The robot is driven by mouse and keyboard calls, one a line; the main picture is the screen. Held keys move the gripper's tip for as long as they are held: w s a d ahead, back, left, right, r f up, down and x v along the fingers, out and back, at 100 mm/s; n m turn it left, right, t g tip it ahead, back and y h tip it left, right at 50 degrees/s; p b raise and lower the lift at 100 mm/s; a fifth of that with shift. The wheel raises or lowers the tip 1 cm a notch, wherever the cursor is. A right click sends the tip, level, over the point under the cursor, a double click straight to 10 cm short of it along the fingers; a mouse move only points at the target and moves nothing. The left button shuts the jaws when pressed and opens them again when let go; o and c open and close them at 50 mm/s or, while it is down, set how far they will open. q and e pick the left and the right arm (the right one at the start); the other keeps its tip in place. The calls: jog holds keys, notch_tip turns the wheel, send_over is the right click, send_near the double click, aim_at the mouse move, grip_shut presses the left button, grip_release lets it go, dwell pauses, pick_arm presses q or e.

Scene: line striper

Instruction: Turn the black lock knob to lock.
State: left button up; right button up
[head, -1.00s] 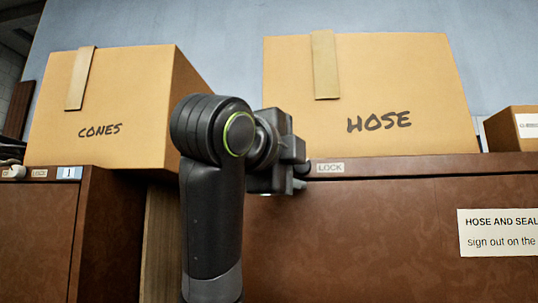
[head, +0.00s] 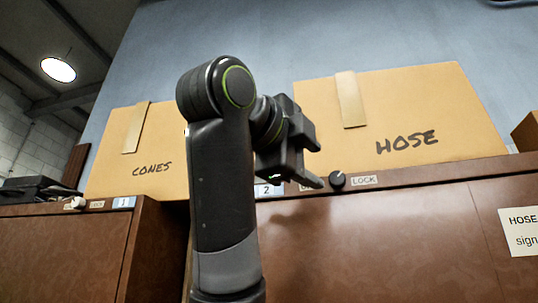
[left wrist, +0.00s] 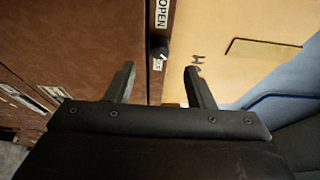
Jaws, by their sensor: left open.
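The black lock knob (head: 337,180) sits on the top rail of the brown cabinet, just left of the LOCK label (head: 364,181). My left gripper (head: 312,182) is open, just left of the knob in the head view, with nothing in it. In the left wrist view the knob (left wrist: 163,52) shows beyond and between the fingertips (left wrist: 160,70), apart from both. The OPEN label (left wrist: 162,14) is above it there and a small LOCK label (left wrist: 158,65) below it. Which way the knob points is too small to tell. My right gripper is not in view.
The HOSE box (head: 400,112) stands on the cabinet top above the knob. The CONES box (head: 140,165) is to the left. A second cabinet (head: 65,255) at the left has a white knob (head: 75,203). A paper sign (head: 522,230) is on the right door.

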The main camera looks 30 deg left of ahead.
pick_arm(q)
jog(key=s+a+b, duration=0.1)
jog(key=s+b, duration=0.7)
jog(key=s, duration=0.2)
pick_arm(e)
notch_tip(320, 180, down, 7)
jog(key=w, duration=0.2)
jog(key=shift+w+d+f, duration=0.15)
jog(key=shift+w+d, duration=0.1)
pick_arm(q)
jog(key=shift+a, duration=0.15)
